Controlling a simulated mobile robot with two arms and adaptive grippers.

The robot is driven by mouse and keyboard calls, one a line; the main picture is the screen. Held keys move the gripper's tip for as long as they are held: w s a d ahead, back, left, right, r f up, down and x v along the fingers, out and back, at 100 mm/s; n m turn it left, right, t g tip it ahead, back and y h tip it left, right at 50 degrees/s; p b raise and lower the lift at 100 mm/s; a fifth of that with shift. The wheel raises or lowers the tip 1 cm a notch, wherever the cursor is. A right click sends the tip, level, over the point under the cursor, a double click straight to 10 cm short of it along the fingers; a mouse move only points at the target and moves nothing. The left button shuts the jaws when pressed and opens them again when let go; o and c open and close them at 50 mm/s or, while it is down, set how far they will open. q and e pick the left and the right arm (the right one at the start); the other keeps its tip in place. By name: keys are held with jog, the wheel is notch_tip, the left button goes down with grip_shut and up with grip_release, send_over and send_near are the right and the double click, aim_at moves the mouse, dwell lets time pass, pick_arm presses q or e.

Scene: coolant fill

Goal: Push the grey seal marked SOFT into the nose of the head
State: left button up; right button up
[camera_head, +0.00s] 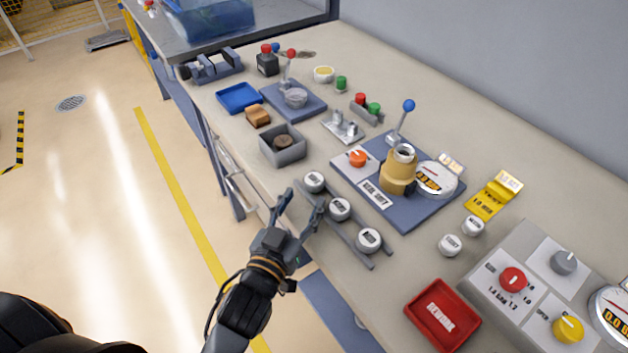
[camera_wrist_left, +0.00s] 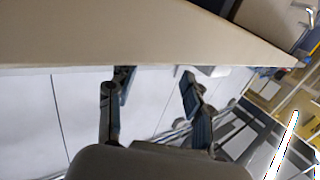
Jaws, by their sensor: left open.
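Three round grey-white pieces with printed tops sit on a dark two-rail rack: a far one (camera_head: 314,181), a middle one (camera_head: 340,208) and a near one (camera_head: 368,240). Their print is too small to read, so I cannot tell which is marked SOFT. The brass-coloured head (camera_head: 397,178) stands upright on a blue base plate (camera_head: 408,217), with a pale open nose on top. My left gripper (camera_head: 304,204) is open and empty at the bench's front edge, beside the rack. In the left wrist view its fingers (camera_wrist_left: 155,76) are apart with nothing between them. My right gripper is out of view.
Two similar loose pieces (camera_head: 449,245) (camera_head: 473,226) stand right of the base plate. A lever with a blue knob (camera_head: 408,106) rises behind the head, and a dial (camera_head: 436,179) lies beside it. A red tray (camera_head: 442,316) and a control panel (camera_head: 525,270) are at the near right.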

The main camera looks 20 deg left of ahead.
aim_at(310, 186)
pick_arm(q)
jog(key=w+p, duration=0.1)
jog(key=w, duration=0.4)
jog(key=shift+d, duration=0.1)
jog(key=shift+s, duration=0.1)
jog(key=c, duration=0.8)
